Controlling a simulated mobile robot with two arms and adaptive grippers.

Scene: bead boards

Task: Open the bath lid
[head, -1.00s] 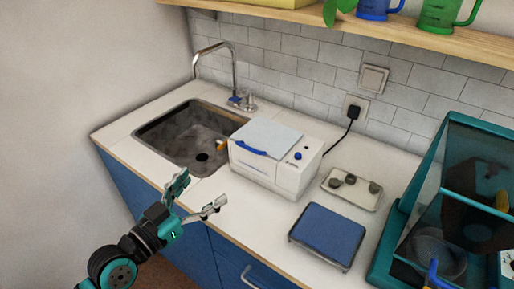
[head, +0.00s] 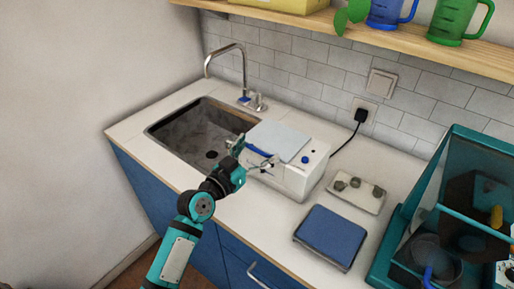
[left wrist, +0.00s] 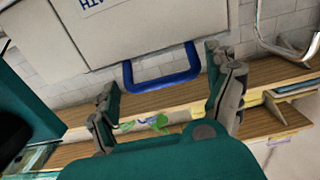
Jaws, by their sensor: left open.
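The bath is a white box (head: 300,180) on the counter, right of the sink. Its pale grey lid (head: 280,138) lies shut on top. A blue handle (head: 258,149) runs along the lid's front edge. My left gripper (head: 256,159) is open at the front of the bath and covers part of it. In the left wrist view the picture is upside down, and the handle (left wrist: 163,79) shows between the two spread fingers. No grip on the handle shows. A pale panel (left wrist: 150,22) of the bath with a partly cut-off label shows there. My right gripper is not in view.
The sink (head: 190,132) with its tap is left of the bath. A tray with small round pieces (head: 356,190) and a blue-topped plate (head: 330,237) lie to the right. A teal-framed case (head: 400,235) stands at the far right. A wooden shelf (head: 400,43) runs above.

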